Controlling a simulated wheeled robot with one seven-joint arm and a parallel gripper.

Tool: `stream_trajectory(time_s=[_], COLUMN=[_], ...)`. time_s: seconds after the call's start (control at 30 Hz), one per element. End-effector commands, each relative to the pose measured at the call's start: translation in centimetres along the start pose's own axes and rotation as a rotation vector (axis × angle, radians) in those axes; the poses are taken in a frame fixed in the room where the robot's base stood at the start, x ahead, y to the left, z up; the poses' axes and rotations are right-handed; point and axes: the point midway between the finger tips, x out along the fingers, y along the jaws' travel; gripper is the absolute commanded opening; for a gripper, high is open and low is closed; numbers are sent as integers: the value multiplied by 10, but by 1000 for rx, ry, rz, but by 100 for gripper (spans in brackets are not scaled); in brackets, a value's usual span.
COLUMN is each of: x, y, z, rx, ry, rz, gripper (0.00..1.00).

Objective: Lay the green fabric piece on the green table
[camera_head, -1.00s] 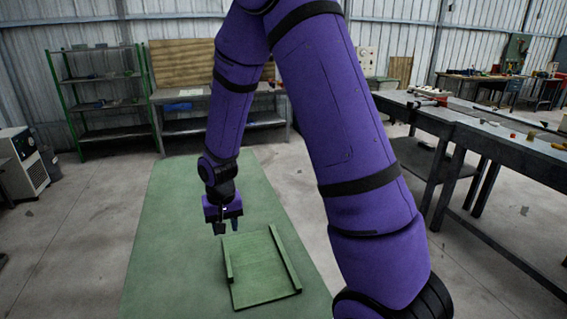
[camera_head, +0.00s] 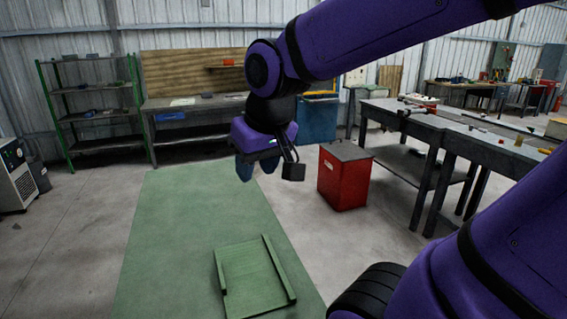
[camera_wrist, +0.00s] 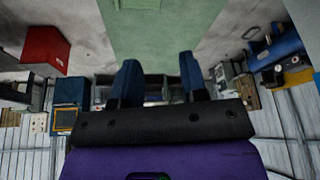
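The green table (camera_head: 185,225) is a long, flat green surface in the middle of the head view; it also shows at the top of the wrist view (camera_wrist: 165,35). A green flat panel with two raised side rails (camera_head: 252,278) lies on its near part. I cannot make out a separate green fabric piece, nor tell whether any cloth lies between the rails. My gripper (camera_head: 256,168) is raised above the far end of the green table, apart from the panel. Its two blue fingers stand apart with nothing between them in the wrist view (camera_wrist: 158,72).
A red bin (camera_head: 343,180) stands right of the green table's far end. Dark workbenches (camera_head: 445,130) run along the right. A green-framed shelf (camera_head: 92,115) and a bench with a wooden back (camera_head: 195,105) stand at the back.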

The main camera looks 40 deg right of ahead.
Motion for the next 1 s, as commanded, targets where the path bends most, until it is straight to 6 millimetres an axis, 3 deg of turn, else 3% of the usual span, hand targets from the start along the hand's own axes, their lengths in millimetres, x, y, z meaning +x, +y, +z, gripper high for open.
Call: stream_trajectory(time_s=[0.1, 0.33, 1.0], x=[-24, -47, -50], y=[2, 5, 5], z=[22, 50, 55], rx=[-30, -70, -77], ry=[42, 81, 86], rz=[-8, -17, -19], gripper=[40, 40, 40])
